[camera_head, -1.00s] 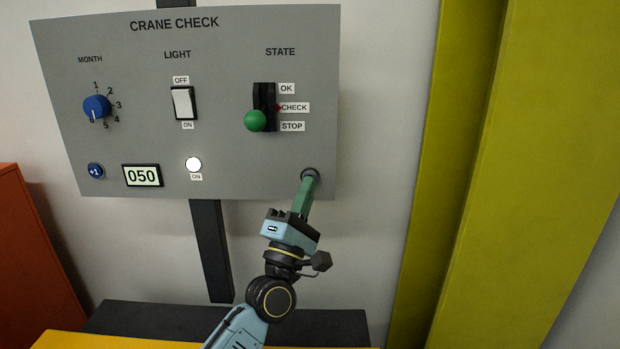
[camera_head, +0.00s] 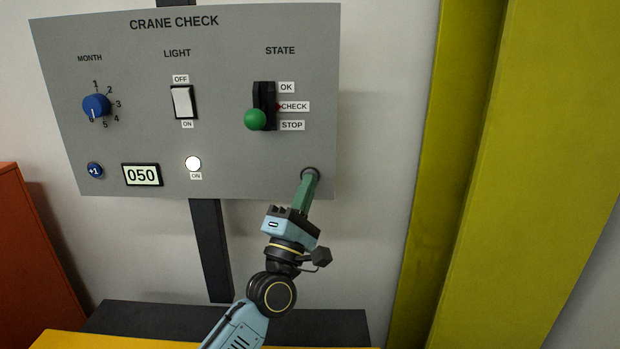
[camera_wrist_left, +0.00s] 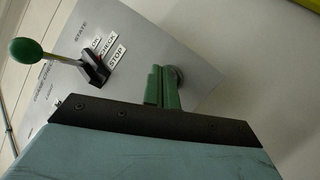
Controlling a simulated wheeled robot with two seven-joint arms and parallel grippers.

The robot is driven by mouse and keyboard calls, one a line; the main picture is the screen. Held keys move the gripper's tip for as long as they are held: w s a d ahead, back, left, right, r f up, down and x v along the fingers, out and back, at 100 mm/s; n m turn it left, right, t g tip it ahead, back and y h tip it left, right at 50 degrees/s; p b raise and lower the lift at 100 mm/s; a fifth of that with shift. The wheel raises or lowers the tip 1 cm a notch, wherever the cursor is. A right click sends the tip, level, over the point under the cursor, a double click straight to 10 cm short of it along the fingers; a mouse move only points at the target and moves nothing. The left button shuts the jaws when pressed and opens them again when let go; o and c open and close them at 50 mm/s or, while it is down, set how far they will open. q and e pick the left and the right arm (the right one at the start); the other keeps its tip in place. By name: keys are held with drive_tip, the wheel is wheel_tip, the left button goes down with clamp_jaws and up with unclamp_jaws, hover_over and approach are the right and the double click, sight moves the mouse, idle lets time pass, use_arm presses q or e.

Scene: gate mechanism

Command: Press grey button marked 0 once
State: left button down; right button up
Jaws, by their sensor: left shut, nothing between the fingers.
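A round grey button (camera_head: 311,169) sits at the lower right corner of the grey CRANE CHECK panel (camera_head: 235,150). Only its upper rim shows; its face and any mark on it are hidden behind my fingertips. My left gripper (camera_head: 308,178) is shut and empty, with its green fingers pointing up at the button. The tips overlap the button in the head view; I cannot tell for sure whether they touch it. In the left wrist view the shut fingers (camera_wrist_left: 163,87) are right beside the button (camera_wrist_left: 178,73). My right gripper is not in view.
A green-knobbed STATE lever (camera_head: 256,119) stands out above the button. The panel also holds a blue MONTH dial (camera_head: 96,106), a LIGHT switch (camera_head: 183,102), a lit lamp (camera_head: 193,163), a display reading 050 (camera_head: 142,175) and a blue +1 button (camera_head: 95,170). A yellow-green beam (camera_head: 480,170) stands at right.

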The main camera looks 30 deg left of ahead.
use_arm(q)
drive_tip(key=shift+w+a, duration=0.2)
drive_tip(key=shift+w, duration=0.1)
idle(0.7)
idle(0.3)
drive_tip(key=shift+s+d, duration=0.45)
drive_tip(key=shift+s, duration=0.25)
drive_tip(key=s+d, duration=0.1)
drive_tip(key=s+p, duration=0.1)
drive_tip(key=s, duration=0.1)
drive_tip(key=s+d, duration=0.1)
drive_tip(key=shift+s+d+p, duration=0.15)
drive_tip(key=shift+d+p, duration=0.15)
drive_tip(key=shift+p, duration=0.1)
idle(0.7)
